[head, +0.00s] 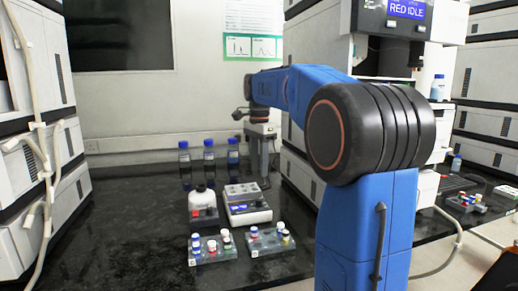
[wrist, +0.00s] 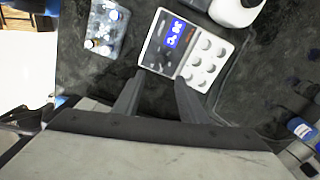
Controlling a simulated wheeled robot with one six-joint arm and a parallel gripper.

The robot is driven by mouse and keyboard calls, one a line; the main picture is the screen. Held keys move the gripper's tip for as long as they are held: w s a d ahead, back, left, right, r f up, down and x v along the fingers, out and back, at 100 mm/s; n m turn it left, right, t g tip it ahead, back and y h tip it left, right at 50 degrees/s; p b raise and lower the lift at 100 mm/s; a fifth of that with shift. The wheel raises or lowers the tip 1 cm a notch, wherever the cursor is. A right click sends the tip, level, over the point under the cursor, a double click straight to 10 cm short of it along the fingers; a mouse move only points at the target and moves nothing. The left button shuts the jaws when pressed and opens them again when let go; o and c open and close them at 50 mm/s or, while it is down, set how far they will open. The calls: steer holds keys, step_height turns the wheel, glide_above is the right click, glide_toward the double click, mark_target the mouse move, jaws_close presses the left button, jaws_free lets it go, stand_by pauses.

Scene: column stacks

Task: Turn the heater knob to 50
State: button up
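The heater seems to be the white block with a blue display and several round wells (head: 248,214). In the wrist view the heater (wrist: 153,53) lies just beyond the fingertips, turned at an angle. Its display digits are too blurred to read. I cannot make out the knob clearly in either view. My gripper (wrist: 160,77) is open and empty, with its two fingers apart and pointing at the heater's near edge. In the head view my gripper (head: 265,155) hangs down behind the heater. I cannot tell whether it touches the heater.
A smaller unit with a white rounded top (head: 204,198) stands left of the heater. Vial racks (head: 212,255) and (head: 269,245) sit in front. Blue-capped bottles (head: 209,158) stand behind. Instrument stacks rise on both sides. Dark bench is clear at front left.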

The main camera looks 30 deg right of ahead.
step_height(320, 180, up, 6)
stand_by(0.4)
steer(key=shift+r, duration=0.1)
